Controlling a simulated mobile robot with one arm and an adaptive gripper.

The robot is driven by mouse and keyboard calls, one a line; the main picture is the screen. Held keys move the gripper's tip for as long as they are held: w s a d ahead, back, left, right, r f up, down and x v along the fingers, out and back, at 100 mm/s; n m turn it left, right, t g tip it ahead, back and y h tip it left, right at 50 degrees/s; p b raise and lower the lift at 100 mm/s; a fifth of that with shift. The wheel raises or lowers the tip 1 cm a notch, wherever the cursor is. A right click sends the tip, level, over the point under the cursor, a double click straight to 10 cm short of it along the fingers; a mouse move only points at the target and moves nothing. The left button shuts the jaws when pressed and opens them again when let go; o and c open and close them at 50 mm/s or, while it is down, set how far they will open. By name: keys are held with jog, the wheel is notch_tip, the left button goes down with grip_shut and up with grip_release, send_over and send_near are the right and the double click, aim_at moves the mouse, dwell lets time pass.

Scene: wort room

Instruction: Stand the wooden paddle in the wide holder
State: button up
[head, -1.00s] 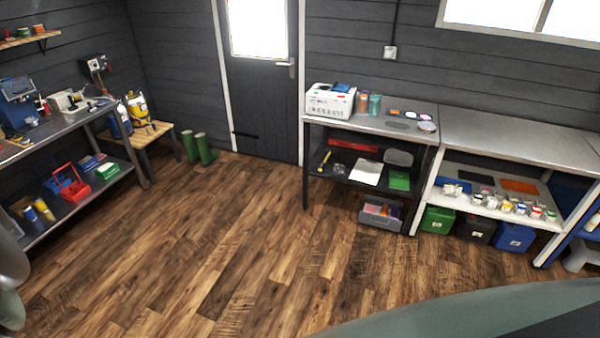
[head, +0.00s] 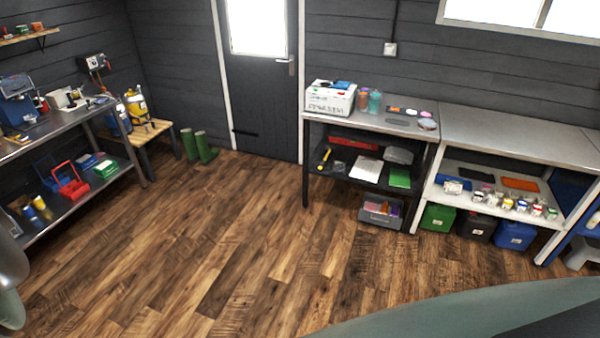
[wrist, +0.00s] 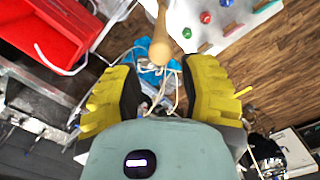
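In the wrist view my gripper (wrist: 160,85) has yellow and black fingers spread apart, with a clear gap between them. A pale wooden rod with a rounded end (wrist: 160,48), which looks like the handle of the wooden paddle, comes in from the top edge and ends between the fingertips. Neither finger appears to touch it. The rest of it is out of the picture. I cannot make out the wide holder or the paddle in the head view, and my gripper is not in that view.
In the wrist view a red container (wrist: 45,35) is at upper left and a white piece with coloured knobs (wrist: 210,22) at upper right. The head view shows a workbench (head: 75,195) at left, a shelved table (head: 365,123) and open wooden floor (head: 230,240).

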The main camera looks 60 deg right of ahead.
notch_tip(320, 180, up, 8)
jog(key=shift+f, duration=0.25)
dwell(0.4)
jog(key=shift+s, duration=0.1)
dwell(0.8)
jog(key=shift+a, duration=0.1)
